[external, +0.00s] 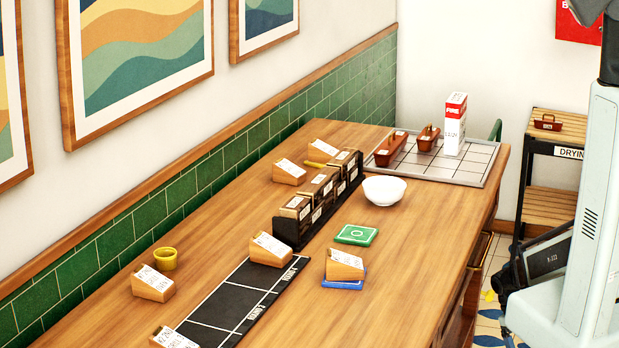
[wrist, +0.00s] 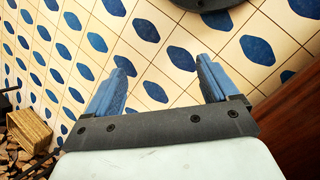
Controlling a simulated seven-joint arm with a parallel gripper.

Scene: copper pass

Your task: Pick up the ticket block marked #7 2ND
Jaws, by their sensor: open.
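Several light wooden ticket blocks with white slanted faces stand on the counter in the external view. One is at the left (external: 153,283), one at the front edge of the picture (external: 175,339), one at the black mat's far end (external: 269,249), one on a blue coaster (external: 345,265), and two near the wall (external: 289,172) (external: 322,151). Their print is too small to read, so I cannot tell which is #7 2ND. My gripper (wrist: 162,64) is open and empty in the wrist view, over the tiled floor, away from the blocks.
A white bowl (external: 384,190), green coaster (external: 356,234) and yellow cup (external: 165,258) stand nearby. A gridded tray (external: 478,171) holds brown caddies and a white-red box (external: 454,125). A drying shelf (external: 560,148) stands right.

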